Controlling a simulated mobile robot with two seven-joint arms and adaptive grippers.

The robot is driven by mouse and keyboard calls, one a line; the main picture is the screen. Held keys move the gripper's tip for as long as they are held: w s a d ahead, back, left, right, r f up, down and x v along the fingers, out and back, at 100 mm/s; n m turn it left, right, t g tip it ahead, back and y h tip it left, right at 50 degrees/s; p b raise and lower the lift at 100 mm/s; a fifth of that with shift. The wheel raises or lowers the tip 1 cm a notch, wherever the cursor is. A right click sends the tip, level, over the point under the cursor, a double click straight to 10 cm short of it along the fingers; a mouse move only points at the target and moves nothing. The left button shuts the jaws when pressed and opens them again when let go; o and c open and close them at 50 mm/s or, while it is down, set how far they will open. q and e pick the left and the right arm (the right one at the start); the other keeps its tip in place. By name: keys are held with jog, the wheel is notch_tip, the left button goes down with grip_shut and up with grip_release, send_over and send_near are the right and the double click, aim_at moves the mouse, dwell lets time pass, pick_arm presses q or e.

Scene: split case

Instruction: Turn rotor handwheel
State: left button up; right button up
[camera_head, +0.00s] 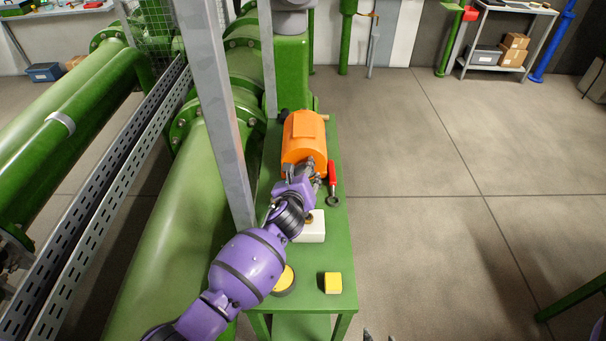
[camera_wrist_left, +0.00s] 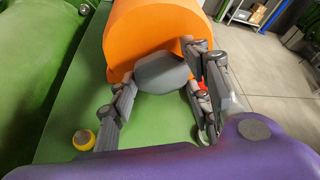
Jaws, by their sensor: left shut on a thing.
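An orange rounded casing (camera_head: 303,140) lies on the green bench (camera_head: 341,240) in the head view. It fills the top of the left wrist view (camera_wrist_left: 150,35). A grey round handwheel (camera_wrist_left: 162,72) sits at its near end. My left gripper (camera_head: 308,172) reaches that end from the front, and its fingers (camera_wrist_left: 160,92) are on either side of the handwheel, shut on it. The arm and gripper hide the handwheel in the head view. Small dark tips at the bottom edge look like my right gripper (camera_head: 378,337); their opening is unclear.
A red-handled tool (camera_head: 332,173) lies right of the casing. A white block (camera_head: 313,232), a yellow cube (camera_head: 333,283) and a yellow round piece (camera_head: 287,279) are nearer. A grey post (camera_head: 217,110) and large green pipe (camera_head: 185,220) stand left.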

pick_arm(q)
jog(key=shift+a+f, duration=0.1)
jog(key=shift+a, duration=0.1)
dwell(0.3)
jog(key=o, duration=1.1)
jog(key=v, duration=1.2)
